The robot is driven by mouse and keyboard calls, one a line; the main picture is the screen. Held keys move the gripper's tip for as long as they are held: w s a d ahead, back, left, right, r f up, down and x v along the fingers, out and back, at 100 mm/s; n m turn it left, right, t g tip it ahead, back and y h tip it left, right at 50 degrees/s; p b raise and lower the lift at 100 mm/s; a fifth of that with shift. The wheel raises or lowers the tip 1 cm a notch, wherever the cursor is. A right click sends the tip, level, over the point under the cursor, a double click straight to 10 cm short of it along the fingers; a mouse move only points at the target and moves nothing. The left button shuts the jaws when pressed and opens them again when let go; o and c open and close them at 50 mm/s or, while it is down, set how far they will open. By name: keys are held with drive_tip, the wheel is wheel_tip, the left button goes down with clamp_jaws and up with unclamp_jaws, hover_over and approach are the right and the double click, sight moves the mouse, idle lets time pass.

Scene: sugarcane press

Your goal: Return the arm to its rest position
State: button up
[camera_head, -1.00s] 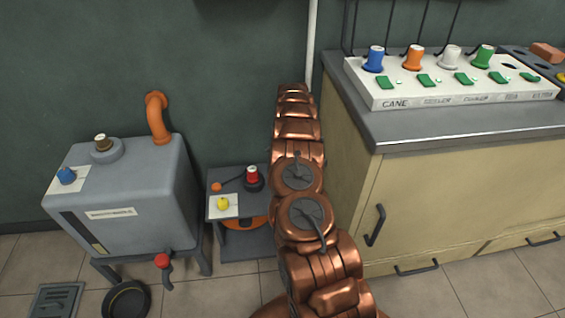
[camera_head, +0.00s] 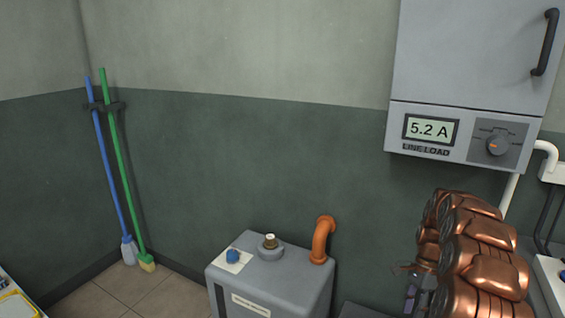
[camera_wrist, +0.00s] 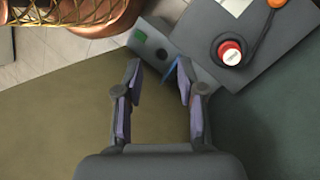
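My arm is folded copper-coloured links at the lower right of the head view. My gripper (camera_wrist: 160,66) shows in the wrist view with its two fingers apart. I see nothing held between them. A dark part at the arm's left edge in the head view may belong to the gripper, but it is too small to tell its state.
A grey tank (camera_head: 262,278) with an orange pipe (camera_head: 322,240) stands left of my arm. A line load box (camera_head: 455,135) reading 5.2 A hangs above it. Blue (camera_head: 108,170) and green (camera_head: 124,175) long-handled tools stand in the corner.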

drive_tip(key=s+a+r+n+p, duration=0.3)
drive_tip(key=s+a+r, duration=0.1)
drive_tip(key=r, duration=0.4)
drive_tip(key=s+a+r+n+h+p, duration=0.1)
drive_tip(key=s+a+r+n+p, duration=0.3)
drive_tip(key=r, duration=0.4)
drive_tip(key=s+a+r+n+p, duration=0.1)
drive_tip(key=s+a+r+p, duration=0.3)
drive_tip(key=r, duration=0.5)
drive_tip(key=s+a+r+n+p, duration=0.2)
drive_tip(key=s+r+n+p, duration=0.1)
drive_tip(key=s, duration=0.4)
drive_tip(key=s+a+r+n+t+h+p, duration=0.1)
drive_tip(key=s+a+r+n+p, duration=0.1)
drive_tip(key=s+r, duration=0.3)
drive_tip(key=s+a+r+n+t+p, duration=0.1)
drive_tip(key=s+a+r+n+p, duration=0.1)
drive_tip(key=s, duration=0.9)
wheel_tip(320, 180, up, 3)
drive_tip(key=n+p, duration=0.1)
drive_tip(key=p, duration=0.2)
drive_tip(key=shift+s+a+n+h, duration=0.2)
drive_tip(key=shift+n+h, duration=0.1)
drive_tip(key=shift+n, duration=0.1)
drive_tip(key=shift+d+f, duration=0.1)
drive_tip(key=shift+d, duration=0.05)
